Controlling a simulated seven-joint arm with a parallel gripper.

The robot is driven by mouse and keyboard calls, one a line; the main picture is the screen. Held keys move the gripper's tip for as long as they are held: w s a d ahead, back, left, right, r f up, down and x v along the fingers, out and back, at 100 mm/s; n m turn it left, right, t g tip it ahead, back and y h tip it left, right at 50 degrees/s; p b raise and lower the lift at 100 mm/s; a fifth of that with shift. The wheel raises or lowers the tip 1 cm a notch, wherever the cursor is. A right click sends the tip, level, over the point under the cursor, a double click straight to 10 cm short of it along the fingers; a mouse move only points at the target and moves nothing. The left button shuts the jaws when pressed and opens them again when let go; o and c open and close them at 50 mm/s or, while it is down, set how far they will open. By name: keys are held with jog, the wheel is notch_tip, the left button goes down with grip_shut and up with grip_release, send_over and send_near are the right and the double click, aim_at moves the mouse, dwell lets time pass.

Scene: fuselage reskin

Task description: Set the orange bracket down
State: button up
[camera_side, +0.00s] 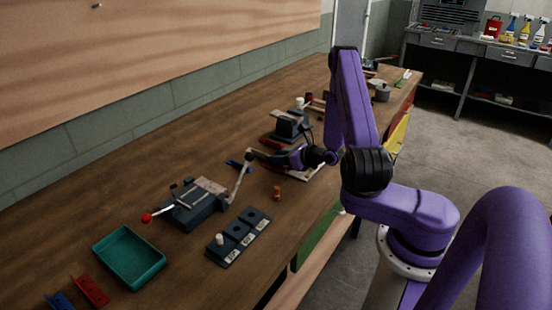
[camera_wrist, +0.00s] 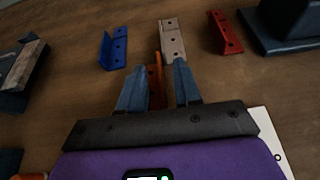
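The orange bracket (camera_wrist: 157,74) stands between my fingers in the wrist view, close to the left finger. A narrow gap shows between it and the right finger. My gripper (camera_wrist: 160,82) has its two blue fingers apart, low over the wooden bench. The bracket looks to be at bench level, but its lower part is hidden by my gripper body. In the side view my gripper (camera_side: 256,157) reaches left over the middle of the bench, and the orange bracket cannot be made out there.
A tan bracket (camera_wrist: 173,40) lies just beyond the orange one, with a blue bracket (camera_wrist: 114,50) left and a red bracket (camera_wrist: 225,33) right. In the side view, a vise (camera_side: 190,208), teal tray (camera_side: 130,284) and dark holed block (camera_side: 239,238) stand nearer the camera.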

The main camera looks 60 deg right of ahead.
jog(key=v, duration=1)
jog(key=shift+s+r, duration=0.1)
jog(key=shift+s, duration=0.15)
jog(key=shift+s+d+r, duration=0.1)
jog(key=shift+s+r, duration=0.05)
jog(key=shift+s, duration=0.15)
jog(key=v, duration=0.5)
jog(key=shift+s+d, duration=0.25)
jog(key=shift+s, duration=0.15)
jog(key=shift+x, duration=5.65)
jog(key=shift+a+f+x, duration=0.15)
jog(key=shift+a+x, duration=0.05)
jog(key=shift+x, duration=1.1)
jog(key=shift+a+f+x, duration=0.15)
jog(key=shift+a+x, duration=0.05)
jog(key=shift+x, duration=1.15)
jog(key=shift+s, duration=0.15)
